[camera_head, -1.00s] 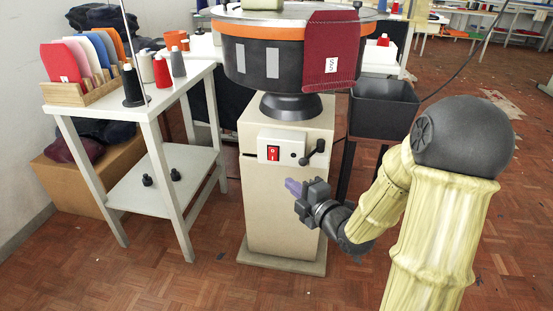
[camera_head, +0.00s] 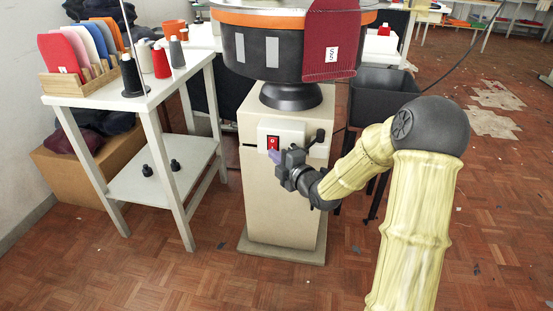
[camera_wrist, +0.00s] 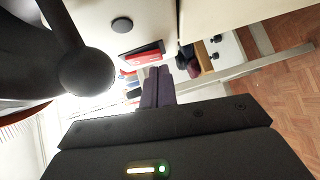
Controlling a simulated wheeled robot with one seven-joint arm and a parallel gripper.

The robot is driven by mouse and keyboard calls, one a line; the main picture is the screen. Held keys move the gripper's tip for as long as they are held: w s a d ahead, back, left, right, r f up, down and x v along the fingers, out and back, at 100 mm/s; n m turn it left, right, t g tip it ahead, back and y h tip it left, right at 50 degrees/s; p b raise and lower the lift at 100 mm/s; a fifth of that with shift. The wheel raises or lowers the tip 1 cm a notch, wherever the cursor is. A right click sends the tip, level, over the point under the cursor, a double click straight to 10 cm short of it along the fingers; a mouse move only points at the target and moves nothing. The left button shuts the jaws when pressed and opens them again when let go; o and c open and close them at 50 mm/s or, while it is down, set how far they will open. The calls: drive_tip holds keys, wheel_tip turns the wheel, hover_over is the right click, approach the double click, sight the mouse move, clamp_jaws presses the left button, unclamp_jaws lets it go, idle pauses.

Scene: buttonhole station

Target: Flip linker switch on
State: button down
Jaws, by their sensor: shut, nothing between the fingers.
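The linker (camera_head: 262,62) is a round dark machine with an orange band on a cream pedestal (camera_head: 282,205). Its red rocker switch (camera_head: 273,143) sits on a pale box on the pedestal's front. My gripper (camera_head: 275,156) is shut and empty, its purple fingertips just below the switch in the head view. In the wrist view the closed purple fingers (camera_wrist: 157,86) point at the red switch (camera_wrist: 143,53), with the tips very near its edge. I cannot tell whether they touch it. The switch's lower part is partly hidden by the fingers in the head view.
A black lever with a ball knob (camera_head: 320,135) sticks out right of the switch; it looms large in the wrist view (camera_wrist: 85,70). A dark bin (camera_head: 383,95) stands at the right. A white table (camera_head: 150,100) with thread cones stands at the left.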

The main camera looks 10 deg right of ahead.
drive_tip(key=shift+w+d, duration=0.2)
drive_tip(key=shift+w, duration=0.15)
drive_tip(key=shift+f+b, duration=0.2)
drive_tip(key=shift+b, duration=0.2)
